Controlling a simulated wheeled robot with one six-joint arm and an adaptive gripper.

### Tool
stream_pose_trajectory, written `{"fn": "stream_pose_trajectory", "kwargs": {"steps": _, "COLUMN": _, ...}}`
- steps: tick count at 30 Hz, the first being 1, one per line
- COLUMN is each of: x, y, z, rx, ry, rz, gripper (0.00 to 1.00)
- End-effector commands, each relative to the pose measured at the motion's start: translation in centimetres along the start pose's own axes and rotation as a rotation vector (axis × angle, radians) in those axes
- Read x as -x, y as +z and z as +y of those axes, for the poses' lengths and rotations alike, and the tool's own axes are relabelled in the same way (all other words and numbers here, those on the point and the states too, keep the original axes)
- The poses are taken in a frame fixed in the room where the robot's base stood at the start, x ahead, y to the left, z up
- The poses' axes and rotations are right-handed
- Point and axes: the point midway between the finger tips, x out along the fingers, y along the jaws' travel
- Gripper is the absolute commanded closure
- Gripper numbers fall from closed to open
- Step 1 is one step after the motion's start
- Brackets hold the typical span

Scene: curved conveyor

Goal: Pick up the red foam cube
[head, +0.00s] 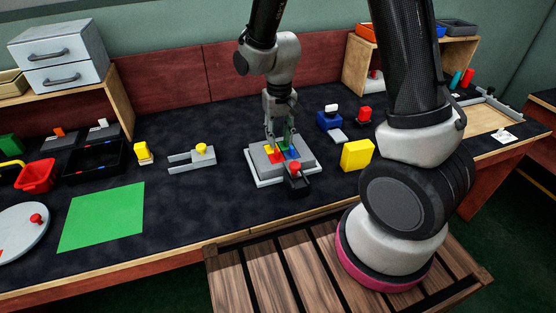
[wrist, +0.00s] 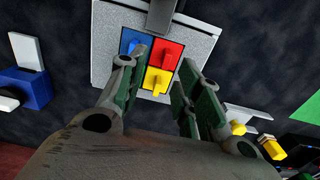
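My gripper (head: 280,143) points down over a grey block with a white base (head: 304,162). In the wrist view my gripper (wrist: 156,68) is open, its green-padded fingers apart with nothing between them. The block's top shows a red square (wrist: 167,54), a blue square (wrist: 131,42) and a yellow square (wrist: 152,74), with small raised pieces. The red square also shows in the head view (head: 273,155), partly hidden by the fingers. I cannot tell for certain which red thing is the foam cube. A small red piece (head: 365,113) stands on a dark base to the right.
A yellow block (head: 357,155) stands right of the grey block, and a blue device (head: 329,121) stands behind it. A grey fork-shaped fixture (head: 190,160) lies to the left. A green sheet (head: 103,216) and a red bin (head: 36,175) are further left. Dark tabletop lies free between them.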

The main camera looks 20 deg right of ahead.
Motion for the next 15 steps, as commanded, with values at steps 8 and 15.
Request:
{"fn": "stream_pose_trajectory", "kwargs": {"steps": 8, "x": -4.0, "y": 0.2, "z": -0.8, "rx": 0.001, "ry": 0.002, "rz": -0.005, "gripper": 0.66}}
{"fn": "stream_pose_trajectory", "kwargs": {"steps": 15, "x": -6.0, "y": 0.1, "z": -0.8, "rx": 0.001, "ry": 0.001, "rz": 0.0, "gripper": 0.66}}
